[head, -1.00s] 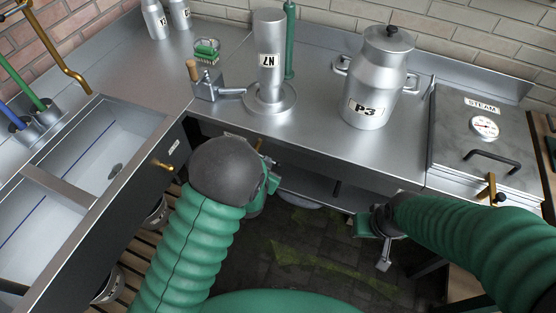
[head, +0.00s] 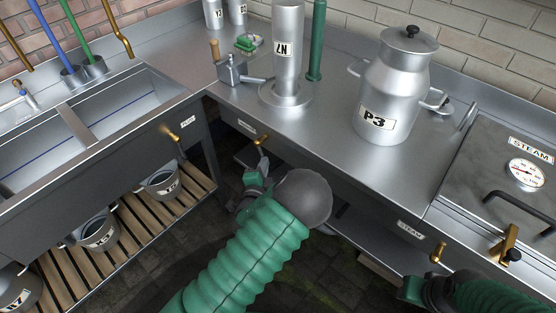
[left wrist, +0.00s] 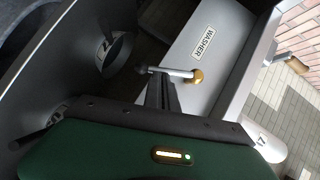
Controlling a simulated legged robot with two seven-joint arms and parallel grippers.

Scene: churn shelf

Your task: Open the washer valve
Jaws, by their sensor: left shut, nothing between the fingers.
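The washer valve (head: 262,141) sits on the counter's front panel below the cylinder. In the left wrist view its round brass end (left wrist: 196,76) and a silver stem with a dark end show beside the WASHER label (left wrist: 204,41). My left gripper (head: 262,166) is just below and in front of the valve in the head view. In the left wrist view its dark fingers (left wrist: 165,92) are together, close to the stem; I cannot tell whether they touch it. My right wrist shows at the lower right edge of the head view; its fingers are out of frame.
The counter holds the ZN cylinder (head: 287,55), a green rod (head: 316,40) and the P3 can (head: 387,90). Other brass valves are on the sink front (head: 171,134) and below the steam unit (head: 438,252). Buckets (head: 97,232) stand on a slatted shelf at left.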

